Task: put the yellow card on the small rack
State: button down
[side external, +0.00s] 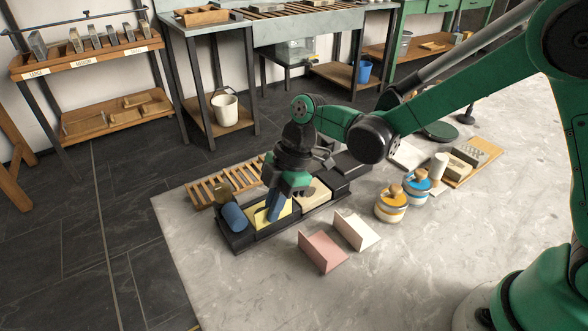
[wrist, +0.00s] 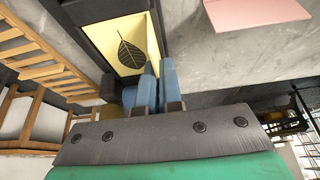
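The yellow card (wrist: 126,48), printed with a dark leaf, lies in a compartment of a black tray (wrist: 87,20). In the side external view the yellow surface (side external: 262,217) shows partly behind my gripper. My gripper (side external: 274,212) points down at the yellow compartment. In the wrist view its two blue fingers (wrist: 159,88) are close together at the card's near edge. I cannot tell whether they touch or pinch the card. A low slatted wooden rack (side external: 207,190) lies behind the tray; slatted wood (wrist: 35,50) also shows at the left of the wrist view.
A blue roll (side external: 234,217) lies at the tray's left end. A pink angled piece (side external: 323,252) and a cream one (side external: 356,231) stand in front. Yellow (side external: 391,206) and blue (side external: 416,188) banded jars stand right. The stone surface's front is clear.

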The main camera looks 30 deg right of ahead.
jog(key=shift+r, duration=2.55)
jog(key=w+d, duration=0.3)
jog(key=w, duration=1)
jog(key=shift+s+f, duration=0.15)
jog(key=shift+f, duration=2.9)
jog(key=shift+f, duration=0.15)
jog(key=c, duration=1.5)
grip_release()
